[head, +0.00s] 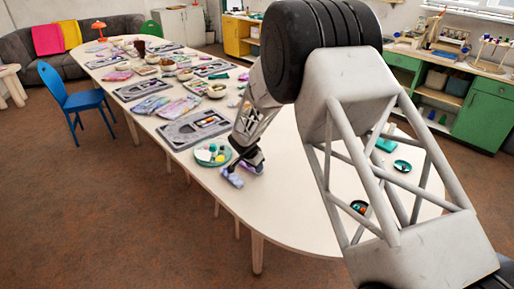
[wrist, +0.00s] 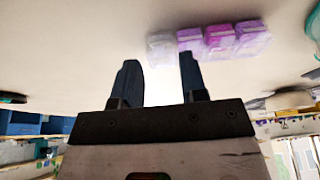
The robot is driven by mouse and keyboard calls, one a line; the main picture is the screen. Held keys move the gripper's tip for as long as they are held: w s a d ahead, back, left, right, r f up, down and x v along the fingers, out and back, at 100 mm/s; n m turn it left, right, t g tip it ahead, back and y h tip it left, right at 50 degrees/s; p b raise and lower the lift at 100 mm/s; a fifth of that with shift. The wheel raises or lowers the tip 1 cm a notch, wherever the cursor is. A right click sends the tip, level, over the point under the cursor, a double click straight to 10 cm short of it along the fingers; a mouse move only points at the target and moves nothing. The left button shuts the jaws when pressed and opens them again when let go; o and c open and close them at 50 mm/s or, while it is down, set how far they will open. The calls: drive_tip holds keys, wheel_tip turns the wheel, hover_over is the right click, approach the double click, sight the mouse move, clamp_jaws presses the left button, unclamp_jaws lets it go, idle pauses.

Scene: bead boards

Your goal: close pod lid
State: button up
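A row of small pods (wrist: 222,40) with pale, purple and lavender tops shows in the upper middle of the wrist view. The right finger of my gripper (wrist: 158,62) overlaps the row near its left part; I cannot tell whether it touches. The fingers are apart with nothing visible between them. In the head view, my gripper (head: 247,160) is low over the near part of the table, by a small lavender pod piece (head: 232,178). Which lid stands open cannot be made out; the pods are small and partly hidden by the gripper.
A round green-rimmed dish (head: 212,155) with beads stands just left of my gripper. A grey bead board (head: 194,128) lies behind it. More boards and bowls fill the far part of the white table (head: 262,215).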

drive_tip(key=shift+w+d+r+g+y, duration=0.3)
drive_tip(key=shift+g+y, duration=0.3)
drive_tip(key=shift+g, duration=0.15)
drive_tip(key=shift+w+d+r+g+y, duration=0.15)
drive_tip(key=shift+w+r+g+y, duration=0.1)
drive_tip(key=shift+g+y, duration=0.45)
wheel_tip(320, 180, up, 8)
idle(0.3)
